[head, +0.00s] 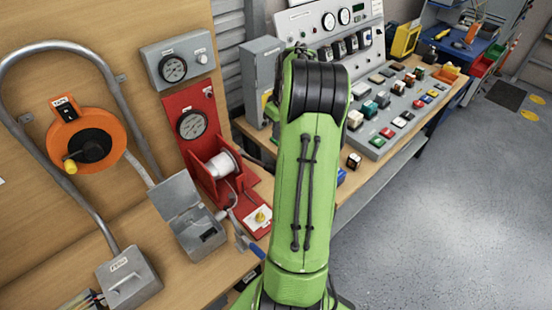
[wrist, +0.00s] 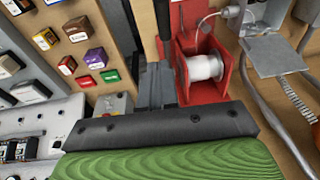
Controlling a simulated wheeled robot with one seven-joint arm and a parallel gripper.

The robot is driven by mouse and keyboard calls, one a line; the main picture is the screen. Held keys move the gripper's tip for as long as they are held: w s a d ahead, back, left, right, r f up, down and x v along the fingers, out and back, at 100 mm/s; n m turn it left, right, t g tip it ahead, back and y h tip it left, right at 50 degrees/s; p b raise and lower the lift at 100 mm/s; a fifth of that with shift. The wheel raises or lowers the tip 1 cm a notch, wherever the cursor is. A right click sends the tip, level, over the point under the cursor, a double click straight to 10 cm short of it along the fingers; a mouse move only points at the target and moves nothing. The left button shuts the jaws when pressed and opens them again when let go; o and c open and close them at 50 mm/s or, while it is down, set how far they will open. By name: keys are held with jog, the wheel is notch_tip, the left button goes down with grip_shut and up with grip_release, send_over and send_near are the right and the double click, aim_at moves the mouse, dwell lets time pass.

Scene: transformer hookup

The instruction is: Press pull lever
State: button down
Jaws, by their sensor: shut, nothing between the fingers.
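No label reading "pull lever" is legible. A lever with a blue handle (head: 256,250) sticks out at the front of the bench, beside an open grey box (head: 197,235). A red unit (head: 205,165) holds a white spool (head: 222,165); in the wrist view its red frame (wrist: 183,78) and white spool (wrist: 203,67) lie just right of my gripper. My gripper (wrist: 156,72) is shut and empty, its dark fingers close to the red frame; contact cannot be told. In the head view my green arm hides the gripper.
An orange reel (head: 88,150) and a bent grey conduit (head: 90,45) are on the wooden panel at left. A sloped panel of coloured buttons (head: 395,105) stands right of my arm. The grey floor (head: 450,210) at right is clear.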

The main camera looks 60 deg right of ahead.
jog(key=f, duration=0.6)
jog(key=a+f, duration=0.1)
jog(key=f, duration=0.3)
jog(key=shift+w+a, duration=0.1)
jog(key=shift+a+f, duration=0.15)
jog(key=shift+f, duration=0.2)
